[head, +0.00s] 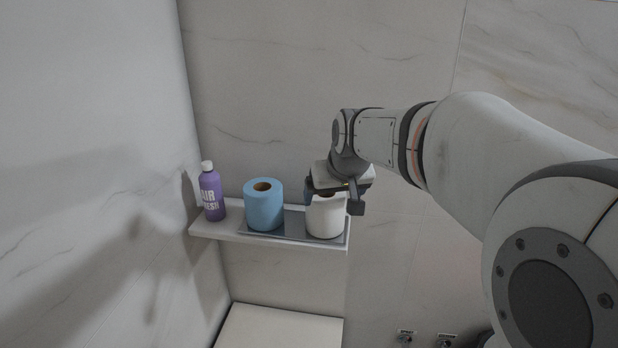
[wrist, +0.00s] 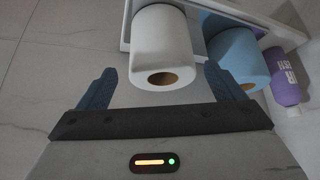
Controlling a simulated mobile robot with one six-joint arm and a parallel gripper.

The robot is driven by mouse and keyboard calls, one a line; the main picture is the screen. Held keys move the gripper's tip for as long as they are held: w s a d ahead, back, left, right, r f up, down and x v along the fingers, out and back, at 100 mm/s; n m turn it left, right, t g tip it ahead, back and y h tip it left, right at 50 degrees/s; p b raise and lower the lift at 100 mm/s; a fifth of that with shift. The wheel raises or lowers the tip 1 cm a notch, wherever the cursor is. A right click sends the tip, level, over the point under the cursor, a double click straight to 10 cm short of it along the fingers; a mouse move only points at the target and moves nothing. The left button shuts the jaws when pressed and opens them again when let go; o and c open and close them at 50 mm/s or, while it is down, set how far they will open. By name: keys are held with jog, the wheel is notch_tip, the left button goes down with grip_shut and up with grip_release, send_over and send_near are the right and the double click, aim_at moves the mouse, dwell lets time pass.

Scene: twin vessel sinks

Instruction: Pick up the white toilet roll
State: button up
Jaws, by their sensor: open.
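The white toilet roll (head: 325,218) stands upright at the right end of a dark tray on a wall shelf. In the wrist view the white roll (wrist: 160,50) lies between and just ahead of my two open fingers, its cardboard core facing the camera. My gripper (head: 335,200) is above the roll in the head view and hides its top. In the wrist view my gripper (wrist: 158,88) is open and empty, with one dark blue finger on each side of the roll. I cannot tell whether the fingers touch it.
A blue roll (head: 264,206) stands on the tray (head: 292,228) left of the white one, close to my right-hand finger in the wrist view. A purple air freshener bottle (head: 212,194) stands at the left end of the shelf (head: 230,234). Marble walls are behind and left.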

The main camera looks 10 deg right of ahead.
aim_at(325, 196)
jog(key=shift+o, duration=1.1)
jog(key=w+f, duration=0.1)
jog(key=w, duration=0.1)
jog(key=w+f+p, duration=0.1)
jog(key=w+f, duration=0.1)
jog(key=w+f+p, duration=0.1)
jog(key=w, duration=0.1)
jog(key=shift+a+f, duration=0.3)
jog(key=shift+w+f, duration=0.1)
jog(key=shift+f, duration=0.2)
jog(key=shift+c, duration=0.2)
jog(key=c, duration=1)
jog(key=shift+o, duration=0.2)
jog(key=shift+r, duration=0.1)
